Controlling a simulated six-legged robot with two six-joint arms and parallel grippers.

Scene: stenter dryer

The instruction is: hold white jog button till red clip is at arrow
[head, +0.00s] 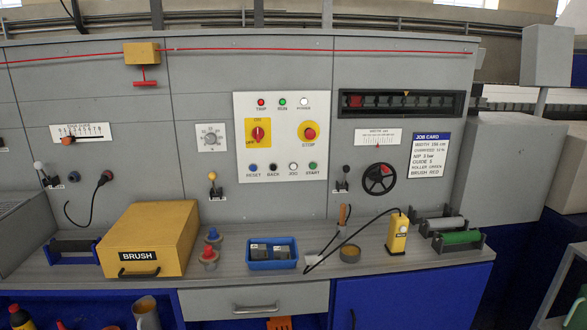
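The white jog button (293,166) sits in the lower row of the white control panel (281,215), between a black button (273,167) and a green button (312,166). Nothing touches it. The red clip (355,101) shows near the left end of the dark window (452,103), in a row of dark clips. The small yellow arrow (406,93) is at the window's top edge, right of the red clip and apart from it. Neither of my grippers is in view.
A red stop button (309,132) and a red rotary switch (258,133) are above the button row. A black handwheel (379,179) is right of the panel. On the counter below stand a yellow brush box (165,225), a blue tray (250,265) and a yellow handset (397,233).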

